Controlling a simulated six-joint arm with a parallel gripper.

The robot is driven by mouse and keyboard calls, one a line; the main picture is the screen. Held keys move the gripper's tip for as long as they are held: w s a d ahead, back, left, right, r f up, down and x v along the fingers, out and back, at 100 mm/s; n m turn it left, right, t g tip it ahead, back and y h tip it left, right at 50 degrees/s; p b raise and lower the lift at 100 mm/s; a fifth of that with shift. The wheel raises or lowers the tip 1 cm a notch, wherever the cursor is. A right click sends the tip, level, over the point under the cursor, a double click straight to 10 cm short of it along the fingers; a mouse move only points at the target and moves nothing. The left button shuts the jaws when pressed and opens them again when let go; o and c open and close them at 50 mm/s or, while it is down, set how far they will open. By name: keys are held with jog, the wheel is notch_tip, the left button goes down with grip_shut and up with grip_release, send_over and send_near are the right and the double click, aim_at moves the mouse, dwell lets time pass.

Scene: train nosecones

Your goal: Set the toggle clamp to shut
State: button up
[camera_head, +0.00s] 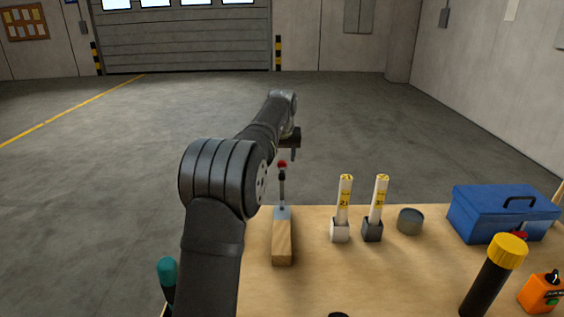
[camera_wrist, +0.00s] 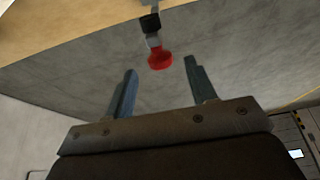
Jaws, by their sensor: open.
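The toggle clamp (camera_head: 282,195) stands on a wooden block (camera_head: 282,244) near the far edge of the table. Its lever points straight up and ends in a red knob (camera_head: 282,164). In the wrist view the red knob (camera_wrist: 160,59) shows just beyond and between the fingertips, with part of the dark lever behind it. My gripper (camera_wrist: 160,80) is open, with one finger on each side of the knob's line and nothing held. In the head view my gripper (camera_head: 294,150) is just above and right of the knob; its fingers are partly hidden by the arm.
Right of the clamp stand two yellow-labelled tubes (camera_head: 344,198) (camera_head: 379,198) in small square holders and a grey round tin (camera_head: 410,221). Further right are a blue toolbox (camera_head: 500,212), a yellow-capped black cylinder (camera_head: 492,277) and an orange box (camera_head: 541,292). Table between block and cylinder is mostly clear.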

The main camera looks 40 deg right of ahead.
aim_at(282, 162)
jog(key=shift+x, duration=1.65)
grip_shut()
